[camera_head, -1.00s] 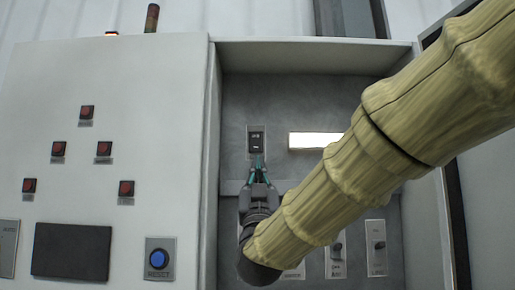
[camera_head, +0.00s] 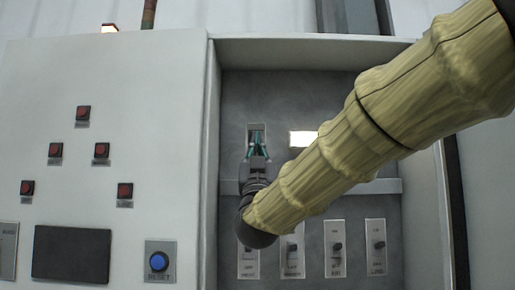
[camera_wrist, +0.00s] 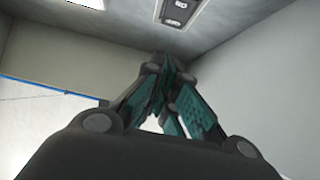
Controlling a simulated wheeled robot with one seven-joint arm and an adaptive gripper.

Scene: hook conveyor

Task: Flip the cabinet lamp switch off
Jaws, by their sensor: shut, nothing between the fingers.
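The lamp switch (camera_head: 257,128) is a small dark rocker on a light plate, high on the cabinet's back panel. In the wrist view its plate (camera_wrist: 178,10) shows at the top, with the dark switch body on it. My gripper (camera_head: 258,137) is shut and empty, its teal fingertips pointing up in front of the lower part of the switch. They hide part of it in the head view, and I cannot tell whether they touch it. The lamp (camera_head: 303,138) is a bright white bar right of the switch, lit, and partly hidden by my arm.
Several switches on plates, such as one at the right (camera_head: 376,246), line the panel below. A ledge (camera_head: 390,186) crosses the panel. The cabinet's side walls enclose my gripper. Left is a white panel with red buttons and a blue reset button (camera_head: 159,261).

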